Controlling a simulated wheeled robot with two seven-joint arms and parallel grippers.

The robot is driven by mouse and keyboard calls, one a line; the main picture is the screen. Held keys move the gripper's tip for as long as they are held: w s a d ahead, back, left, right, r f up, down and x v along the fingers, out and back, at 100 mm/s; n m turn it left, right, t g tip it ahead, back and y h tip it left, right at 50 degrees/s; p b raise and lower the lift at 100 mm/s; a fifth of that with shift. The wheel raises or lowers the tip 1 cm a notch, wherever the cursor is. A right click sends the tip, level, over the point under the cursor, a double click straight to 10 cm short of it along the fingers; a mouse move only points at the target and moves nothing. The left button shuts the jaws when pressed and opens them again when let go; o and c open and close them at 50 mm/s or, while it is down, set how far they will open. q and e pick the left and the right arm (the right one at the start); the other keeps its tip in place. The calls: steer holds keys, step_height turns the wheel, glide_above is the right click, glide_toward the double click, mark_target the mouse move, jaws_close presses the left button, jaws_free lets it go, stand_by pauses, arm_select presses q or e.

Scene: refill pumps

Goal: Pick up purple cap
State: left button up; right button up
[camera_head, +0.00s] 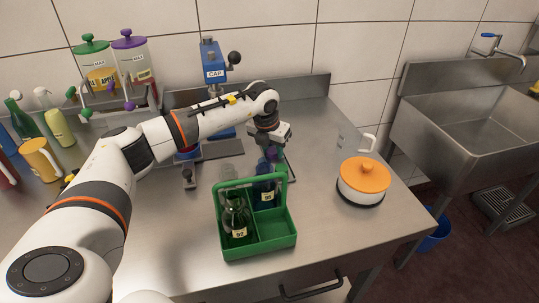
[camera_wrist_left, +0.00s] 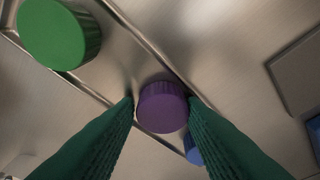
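The purple cap (camera_wrist_left: 162,107) sits low on a metal surface, in the middle of the left wrist view. My left gripper (camera_wrist_left: 161,101) has its two green fingers apart, one on each side of the cap, with what look like narrow gaps. In the head view my left gripper (camera_head: 274,157) points down behind the green carrier. The purple cap cannot be made out clearly there. A green cap (camera_wrist_left: 58,33) lies at the upper left of the wrist view. A blue cap (camera_wrist_left: 193,148) shows partly behind the right finger. My right gripper is not in view.
A green carrier (camera_head: 258,246) with bottles stands just in front of my left gripper. A blue cap press (camera_head: 214,72) stands behind my left arm. An orange-lidded pot (camera_head: 363,180) and a clear jug (camera_head: 350,140) are to the right. The counter's front right is clear.

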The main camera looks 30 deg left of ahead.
arm_select(q)
steer(key=shift+s+d+r, duration=0.1)
steer(key=shift+d, duration=0.3)
steer(key=shift+c, duration=0.8)
steer(key=shift+d, duration=0.1)
steer(key=shift+c, duration=1.4)
steer(key=shift+a, duration=0.2)
steer(key=shift+r, duration=0.1)
